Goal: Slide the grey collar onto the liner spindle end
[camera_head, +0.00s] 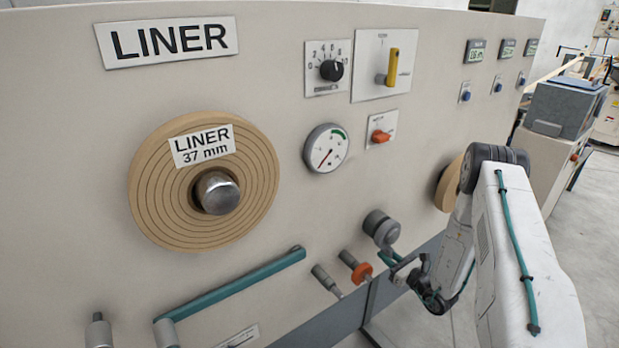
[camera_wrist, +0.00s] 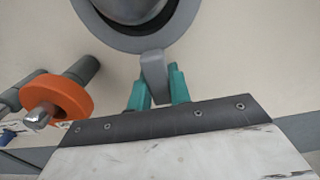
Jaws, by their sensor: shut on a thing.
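The liner spindle end (camera_head: 217,192) is a shiny metal stub in the middle of the tan liner roll (camera_head: 145,200), left of centre in the head view. The grey collar (camera_head: 381,228) is at the panel, low and right of the roll, well apart from the spindle. The teal fingers of my gripper (camera_wrist: 158,82) are shut on the tab. My gripper (camera_head: 388,258) is just below the collar in the head view.
An orange collar (camera_head: 362,272) sits on a peg left of my gripper, also in the wrist view (camera_wrist: 62,95). Another peg (camera_head: 325,279) and a teal bar (camera_head: 235,282) stick out below the roll. A gauge (camera_head: 326,147) and knobs are above.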

